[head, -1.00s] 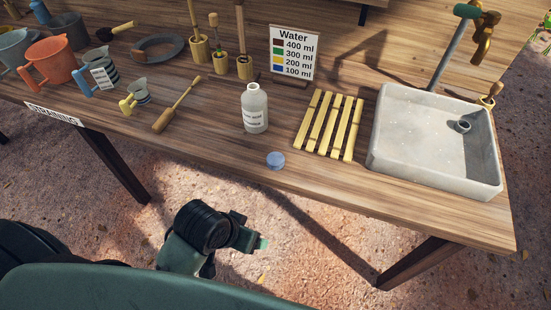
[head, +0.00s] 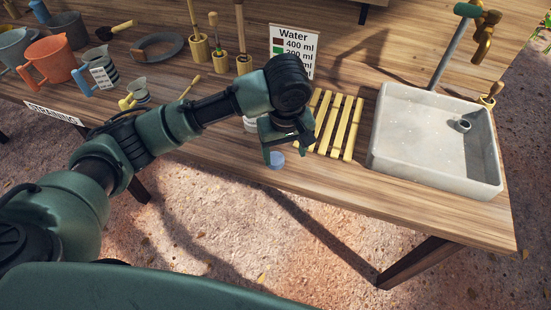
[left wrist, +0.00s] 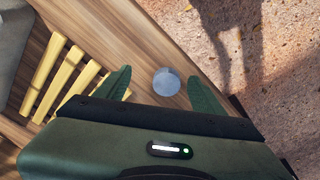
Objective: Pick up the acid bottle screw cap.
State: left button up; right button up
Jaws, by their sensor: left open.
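The acid bottle screw cap is a small blue disc (head: 276,161) lying on the wooden table near its front edge. It also shows in the left wrist view (left wrist: 166,82), between and a little beyond the two green fingers. My left gripper (head: 288,157) is open above the cap, pointing down, with nothing held. In the left wrist view the open left gripper (left wrist: 160,90) has one finger on each side of the cap. The acid bottle (head: 250,125) is mostly hidden behind my left arm. My right gripper is not in view.
A yellow slatted rack (head: 337,125) stands just right of my left gripper. A grey stone sink (head: 420,140) with a tap is farther right. A water sign (head: 294,42) stands behind. Several jugs and brushes are at the left. The table front right of the cap is clear.

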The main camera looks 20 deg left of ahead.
aim_at(275, 158)
pick_arm(q)
jog(key=shift+w+a+r+n+y, duration=0.2)
jog(key=shift+w+a+r+n, duration=0.25)
jog(key=shift+a+r, duration=0.15)
jog(key=shift+w+a+r+n+y, duration=0.2)
jog(key=shift+w+a+r+n, duration=0.2)
jog(key=shift+a, duration=0.2)
jog(key=shift+a+f, duration=0.15)
jog(key=shift+a, duration=0.05)
jog(key=f, duration=0.7)
jog(key=shift+w+a, duration=0.15)
jog(key=shift+w, duration=0.15)
jog(key=c, duration=1.4)
